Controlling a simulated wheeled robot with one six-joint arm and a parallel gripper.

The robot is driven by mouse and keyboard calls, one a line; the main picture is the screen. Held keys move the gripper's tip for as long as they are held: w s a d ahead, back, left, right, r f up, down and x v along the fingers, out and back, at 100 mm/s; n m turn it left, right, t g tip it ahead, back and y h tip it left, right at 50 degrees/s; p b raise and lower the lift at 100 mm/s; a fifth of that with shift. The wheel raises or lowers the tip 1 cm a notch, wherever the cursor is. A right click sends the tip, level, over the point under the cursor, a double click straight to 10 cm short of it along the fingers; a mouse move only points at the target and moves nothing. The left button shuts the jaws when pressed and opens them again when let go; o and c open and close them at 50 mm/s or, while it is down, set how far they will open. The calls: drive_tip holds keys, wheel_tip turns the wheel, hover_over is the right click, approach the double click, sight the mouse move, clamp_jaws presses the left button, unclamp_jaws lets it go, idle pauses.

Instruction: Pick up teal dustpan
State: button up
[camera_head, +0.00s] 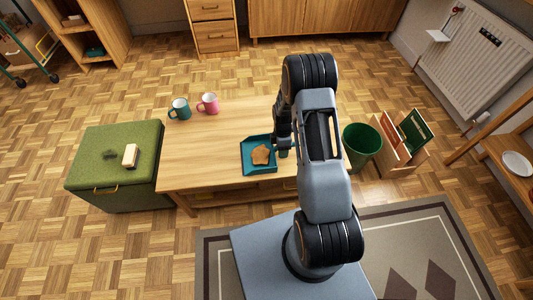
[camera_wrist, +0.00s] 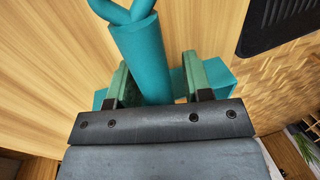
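The teal dustpan (camera_head: 248,165) lies on the wooden table, with a brown, flat, irregular piece (camera_head: 261,154) in its pan. In the wrist view its round teal handle (camera_wrist: 141,55), with a loop at the end, runs between the green fingers of my gripper (camera_wrist: 156,65). The left finger is close to the handle; whether it touches is unclear. A gap shows between the handle and the right finger, so my gripper is open around the handle. In the head view my gripper (camera_head: 284,139) is at the pan's right side, and my arm hides part of the handle.
A teal mug (camera_head: 180,109) and a pink mug (camera_head: 208,104) stand at the table's back left. A green ottoman (camera_head: 115,165) with a pale block-like item (camera_head: 130,155) is at left. A green bin (camera_head: 362,145) and a wooden rack (camera_head: 402,150) stand at right. The table's front left is clear.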

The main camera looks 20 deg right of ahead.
drive_tip(key=c, duration=0.7)
drive_tip(key=shift+c, duration=0.2)
